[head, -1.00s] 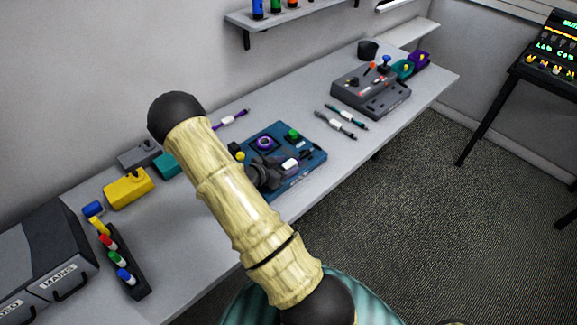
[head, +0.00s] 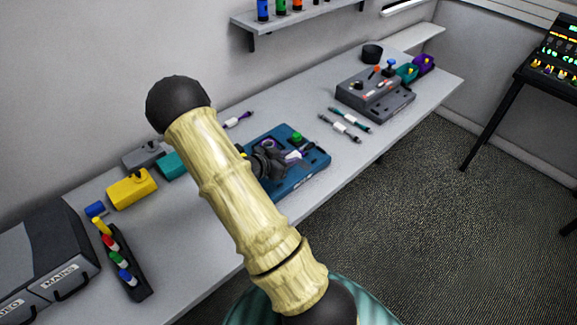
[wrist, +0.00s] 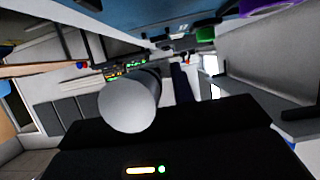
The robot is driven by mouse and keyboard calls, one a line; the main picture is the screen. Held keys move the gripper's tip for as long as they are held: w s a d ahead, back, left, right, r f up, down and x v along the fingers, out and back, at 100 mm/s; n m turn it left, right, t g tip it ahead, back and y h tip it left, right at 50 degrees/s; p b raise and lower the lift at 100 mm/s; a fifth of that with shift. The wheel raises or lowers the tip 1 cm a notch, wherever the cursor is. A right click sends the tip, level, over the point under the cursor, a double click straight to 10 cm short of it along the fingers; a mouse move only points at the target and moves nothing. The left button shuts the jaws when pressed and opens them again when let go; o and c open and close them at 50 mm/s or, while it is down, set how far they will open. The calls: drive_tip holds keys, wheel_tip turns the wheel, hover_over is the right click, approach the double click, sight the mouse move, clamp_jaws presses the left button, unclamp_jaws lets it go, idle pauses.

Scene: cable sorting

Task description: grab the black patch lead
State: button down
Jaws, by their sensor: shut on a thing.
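My gripper (head: 272,162) is dark and sits low over the blue panel box (head: 302,172), partly hidden behind my arm. It is shut on a small piece with a white sleeve (head: 296,156), which looks like a patch lead. Its end colour is too small and dark to tell, so I cannot confirm that it is the black one. In the wrist view a pale round-ended cylinder (wrist: 130,105) sits close to the camera above a black body. Another lead with a white sleeve and greyish ends (head: 340,128) lies on the bench to the right.
A teal-ended lead (head: 350,119) and a purple-ended lead (head: 238,119) lie on the bench. A grey control box (head: 375,97) stands at the right. A yellow box (head: 131,189) and a pen rack (head: 125,265) are at the left. The bench's front edge is close by.

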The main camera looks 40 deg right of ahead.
wheel_tip(320, 180, up, 5)
drive_tip(key=shift+r, duration=0.1)
